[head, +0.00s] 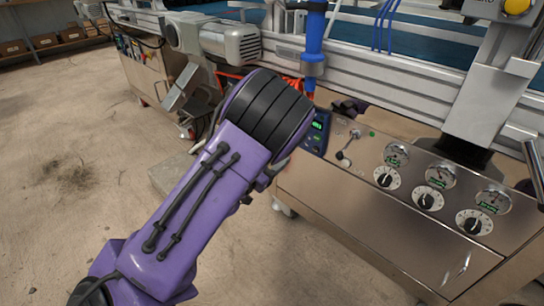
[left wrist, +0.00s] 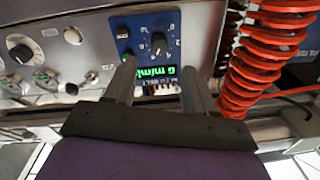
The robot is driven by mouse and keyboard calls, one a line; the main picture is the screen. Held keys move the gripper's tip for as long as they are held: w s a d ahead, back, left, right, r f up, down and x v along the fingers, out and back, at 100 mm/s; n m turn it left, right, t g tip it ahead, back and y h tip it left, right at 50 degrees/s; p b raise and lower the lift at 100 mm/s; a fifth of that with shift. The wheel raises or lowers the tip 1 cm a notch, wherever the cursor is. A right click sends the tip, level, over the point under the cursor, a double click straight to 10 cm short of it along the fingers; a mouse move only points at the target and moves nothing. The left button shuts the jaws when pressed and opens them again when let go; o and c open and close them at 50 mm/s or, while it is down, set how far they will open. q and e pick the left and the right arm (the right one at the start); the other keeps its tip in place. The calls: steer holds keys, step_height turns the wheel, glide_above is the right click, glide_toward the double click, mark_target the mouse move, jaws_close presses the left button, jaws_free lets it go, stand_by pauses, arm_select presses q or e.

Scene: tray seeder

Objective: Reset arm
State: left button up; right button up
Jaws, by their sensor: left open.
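My left arm is purple with black joints and reaches from the lower left to the tray seeder in the head view. Its gripper is hidden there behind the arm. In the left wrist view, the left gripper (left wrist: 159,68) is open, with two grey fingers apart and nothing between them. It points at the blue control panel (left wrist: 123,40), which has a lit green display and a black knob. The panel also shows in the head view (head: 315,143), just right of my arm. I cannot tell whether the fingers touch it. My right gripper is not in view.
The seeder's steel cabinet (head: 345,212) carries several gauges and dials and a small toggle lever (head: 346,148). A red coiled hose (left wrist: 262,55) hangs close to the gripper's right. A silver motor (head: 230,42) sits behind the arm. The concrete floor (head: 75,135) at left is clear.

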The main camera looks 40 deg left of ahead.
arm_select(q)
steer(key=shift+s, duration=1.1)
steer(key=shift+f, duration=0.15)
